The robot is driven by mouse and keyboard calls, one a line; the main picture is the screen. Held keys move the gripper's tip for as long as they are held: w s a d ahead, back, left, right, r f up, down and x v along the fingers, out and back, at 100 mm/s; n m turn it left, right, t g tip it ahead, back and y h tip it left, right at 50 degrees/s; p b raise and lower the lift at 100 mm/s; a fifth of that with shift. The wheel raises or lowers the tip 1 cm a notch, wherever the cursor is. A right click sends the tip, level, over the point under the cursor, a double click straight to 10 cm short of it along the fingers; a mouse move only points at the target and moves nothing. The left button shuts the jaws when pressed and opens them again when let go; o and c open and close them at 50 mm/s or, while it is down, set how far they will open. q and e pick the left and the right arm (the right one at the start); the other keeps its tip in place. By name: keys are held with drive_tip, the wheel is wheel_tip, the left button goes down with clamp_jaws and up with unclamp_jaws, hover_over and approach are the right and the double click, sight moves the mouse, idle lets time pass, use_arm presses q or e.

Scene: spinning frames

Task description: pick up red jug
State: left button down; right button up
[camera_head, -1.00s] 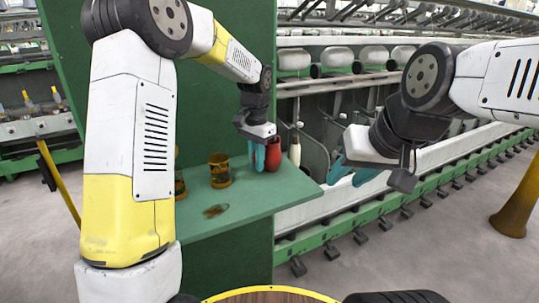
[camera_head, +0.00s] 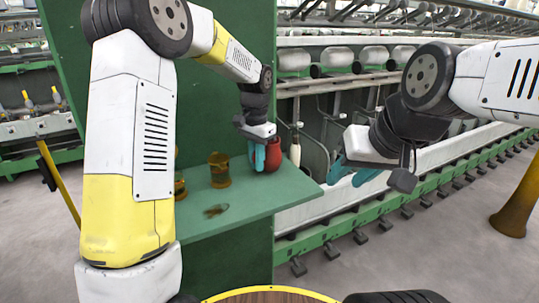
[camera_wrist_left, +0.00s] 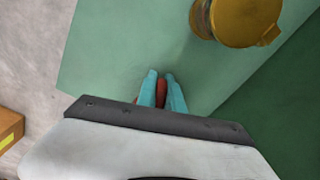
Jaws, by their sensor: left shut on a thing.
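The red jug (camera_head: 273,156) stands at the far right part of the green shelf (camera_head: 255,197), partly hidden by my left gripper. My left gripper (camera_head: 260,158) has its blue fingers shut on the jug. In the left wrist view the two blue fingertips (camera_wrist_left: 161,92) close on a thin strip of red (camera_wrist_left: 161,94) between them; most of the jug is hidden there. I cannot tell whether the jug touches the shelf. My right gripper (camera_head: 352,172) hangs in the air right of the shelf, its blue fingers spread and nothing visible between them.
A brown-yellow mug (camera_head: 219,170) stands on the shelf left of the jug, and a similar one (camera_head: 180,187) is partly behind my left arm. A small flat brown item (camera_head: 215,211) lies in front. Green spinning machinery (camera_head: 400,200) runs along the right.

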use_arm(q)
drive_tip(key=shift+r, duration=0.25)
idle(0.4)
drive_tip(key=shift+r, duration=1.15)
drive_tip(key=s+d+r, duration=0.1)
drive_tip(key=s+r, duration=0.1)
drive_tip(key=s, duration=1.3)
drive_tip(key=shift+s, duration=0.4)
drive_tip(key=shift+d+r, duration=0.1)
